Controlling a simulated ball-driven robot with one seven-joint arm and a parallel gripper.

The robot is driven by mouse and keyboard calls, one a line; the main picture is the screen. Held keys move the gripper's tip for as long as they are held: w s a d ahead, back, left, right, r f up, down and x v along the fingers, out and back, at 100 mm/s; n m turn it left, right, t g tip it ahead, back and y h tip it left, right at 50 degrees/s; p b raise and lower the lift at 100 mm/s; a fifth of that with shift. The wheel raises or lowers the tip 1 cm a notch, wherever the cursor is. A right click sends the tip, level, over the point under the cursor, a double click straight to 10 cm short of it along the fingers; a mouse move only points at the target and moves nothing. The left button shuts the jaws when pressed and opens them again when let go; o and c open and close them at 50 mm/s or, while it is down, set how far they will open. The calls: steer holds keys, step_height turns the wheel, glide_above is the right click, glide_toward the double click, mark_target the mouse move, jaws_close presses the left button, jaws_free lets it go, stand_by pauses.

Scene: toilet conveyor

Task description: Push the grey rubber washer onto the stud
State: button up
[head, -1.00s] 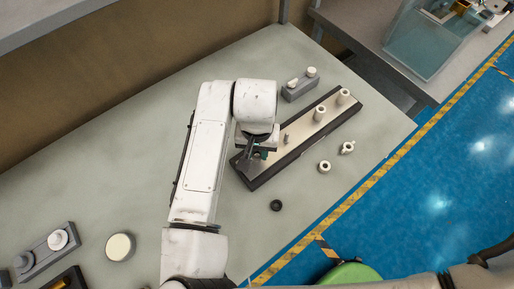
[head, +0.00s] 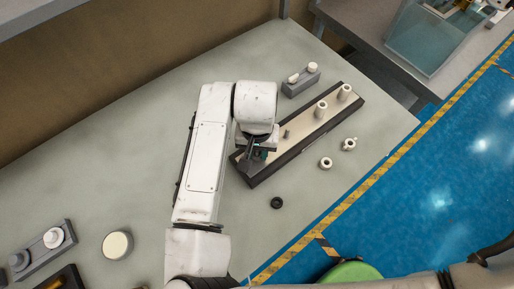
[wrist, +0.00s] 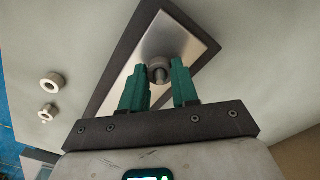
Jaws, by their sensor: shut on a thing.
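My gripper (wrist: 158,88) has green fingers, shut on the grey rubber washer (wrist: 158,63), which shows between the fingertips in the wrist view. A grey stud (wrist: 161,78) shows at the washer, over the metal strip of the dark-edged base (wrist: 128,78). I cannot tell how far the washer is around the stud. In the head view my gripper (head: 262,152) is over the near left end of the base (head: 262,178), and my arm hides the washer there. Another grey stud (head: 287,133) stands bare farther along the strip.
Two white sleeves (head: 320,110) (head: 345,93) stand at the base's far end. Loose on the table are a black ring (head: 277,203), a pale ring (head: 326,163) and a pale piece with a side nub (head: 349,144). A grey block (head: 301,80) lies behind the base.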

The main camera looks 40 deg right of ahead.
steer(key=shift+f, duration=0.4)
steer(key=o, duration=1.1)
step_height(320, 180, up, 11)
steer(key=shift+f+b, duration=0.1)
steer(key=shift+b, duration=0.65)
